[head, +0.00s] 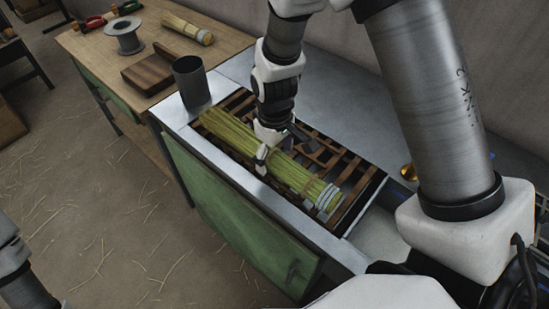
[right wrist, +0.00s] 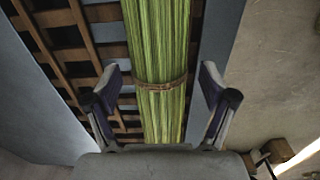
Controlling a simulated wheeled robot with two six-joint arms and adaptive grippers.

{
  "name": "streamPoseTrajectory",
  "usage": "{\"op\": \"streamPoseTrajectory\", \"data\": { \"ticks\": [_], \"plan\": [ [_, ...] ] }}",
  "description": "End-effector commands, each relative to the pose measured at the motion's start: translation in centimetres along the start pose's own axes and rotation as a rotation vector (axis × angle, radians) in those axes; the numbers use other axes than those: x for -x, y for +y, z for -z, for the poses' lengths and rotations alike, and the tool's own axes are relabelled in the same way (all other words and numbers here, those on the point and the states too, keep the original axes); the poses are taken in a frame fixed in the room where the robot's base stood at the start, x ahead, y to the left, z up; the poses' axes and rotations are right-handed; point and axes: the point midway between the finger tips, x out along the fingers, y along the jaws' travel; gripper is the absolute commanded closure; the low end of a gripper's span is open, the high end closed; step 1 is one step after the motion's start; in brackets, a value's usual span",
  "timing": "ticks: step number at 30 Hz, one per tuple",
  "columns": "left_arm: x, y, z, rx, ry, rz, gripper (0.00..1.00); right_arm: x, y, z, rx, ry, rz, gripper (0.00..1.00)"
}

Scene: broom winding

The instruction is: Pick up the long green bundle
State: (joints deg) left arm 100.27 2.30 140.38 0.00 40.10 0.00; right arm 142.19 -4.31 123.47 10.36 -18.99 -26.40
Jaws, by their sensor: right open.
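The long green bundle (head: 228,132) lies lengthwise on a brown slatted rack set in the metal-topped bench. Pale bands wrap its near right end, and a brown tie crosses it in the right wrist view, where the bundle (right wrist: 160,45) runs up the middle. My right gripper (head: 262,163) is over the bundle's middle and hides part of it. In the right wrist view its open fingers (right wrist: 160,80) stand on either side of the bundle near the tie, with gaps on both sides. Part of my left arm shows at the lower left; its gripper is out of view.
A dark metal cup (head: 191,82) stands at the bench's left end. The wooden table (head: 88,42) behind holds a wire spool (head: 125,37), a wooden block (head: 152,75) and a smaller bundle (head: 187,28). The slatted rack (head: 345,170) has bare room right of the bundle.

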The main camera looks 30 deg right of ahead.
Motion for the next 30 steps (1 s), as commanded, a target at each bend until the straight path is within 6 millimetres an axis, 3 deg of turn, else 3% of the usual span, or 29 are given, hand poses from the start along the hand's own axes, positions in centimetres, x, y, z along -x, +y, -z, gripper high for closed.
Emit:
{"op": "streamPoseTrajectory", "data": {
  "ticks": [8, 14, 24, 30],
  "plan": [
    [0.0, 0.0, 0.0, 0.000, 0.000, 0.000, 0.68, -0.9, 0.0, 0.0, 0.000, 0.002, -0.001, 0.17],
    [0.0, 0.0, 0.0, 0.000, 0.000, 0.000, 0.68, -0.9, 0.0, 0.0, 0.000, 0.001, 0.000, 0.83],
    [0.1, 0.0, 0.0, 0.000, 0.000, 0.000, 0.68, -0.8, 0.0, 0.0, 0.000, 0.001, 0.000, 0.83],
    [1.3, 0.0, 0.0, 0.000, 0.000, 0.000, 0.68, 0.4, 0.1, 0.1, -0.001, 0.002, 0.000, 0.83]
  ]
}}
